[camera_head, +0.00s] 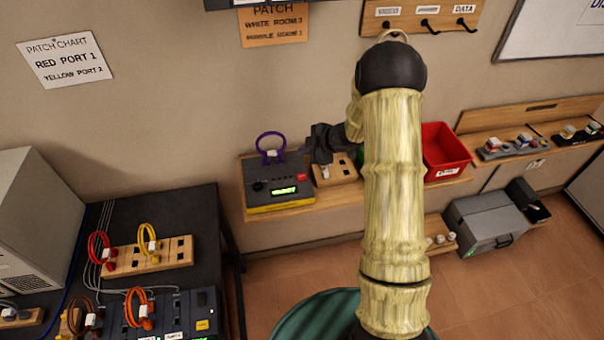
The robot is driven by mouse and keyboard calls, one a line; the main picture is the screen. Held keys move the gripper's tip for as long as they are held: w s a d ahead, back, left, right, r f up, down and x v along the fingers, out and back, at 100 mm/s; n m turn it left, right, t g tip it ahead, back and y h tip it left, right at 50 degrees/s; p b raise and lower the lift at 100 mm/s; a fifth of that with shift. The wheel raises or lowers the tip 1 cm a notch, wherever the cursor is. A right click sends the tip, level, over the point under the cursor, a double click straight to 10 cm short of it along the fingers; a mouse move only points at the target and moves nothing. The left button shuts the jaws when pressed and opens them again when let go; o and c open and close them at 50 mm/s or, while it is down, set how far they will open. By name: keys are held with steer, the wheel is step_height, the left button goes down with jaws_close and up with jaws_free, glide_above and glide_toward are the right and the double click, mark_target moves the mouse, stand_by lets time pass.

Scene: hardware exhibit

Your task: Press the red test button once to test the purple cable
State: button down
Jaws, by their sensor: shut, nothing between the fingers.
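The tester is a dark box (258,199) with a yellow lower edge and a lit green display (284,190); the display text is too small to read surely. The red test button (301,177) is at the right of its top face. The purple cable (260,138) stands as a loop at the back of the tester, with a white tag and its lower end at the box. My gripper (306,150) is dark and shut with nothing in it. It shows just above and behind the red button in the picture; I cannot tell the exact gap.
The tester stands on a wooden wall shelf (345,196) beside a wooden block (340,172). A red bin (445,150) is farther right. At left, a dark table (195,215) holds a port block (120,262) with red and yellow cables. My arm hides part of the shelf.

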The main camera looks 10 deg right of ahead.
steer(key=b, duration=0.7)
glide_above(305, 177)
step_height(305, 177, down, 7)
steer(key=shift+s+f, duration=0.1)
steer(key=shift+f+b, duration=0.45)
steer(key=shift+f, duration=0.35)
steer(key=shift+f, duration=0.15)
stand_by(1.2)
steer(key=shift+f, duration=0.25)
steer(key=shift+f+b, duration=0.45)
stand_by(0.7)
steer(key=shift+r, duration=0.1)
steer(key=shift+r+p, duration=0.8)
steer(key=shift+p, duration=0.15)
steer(key=shift+r, duration=0.1)
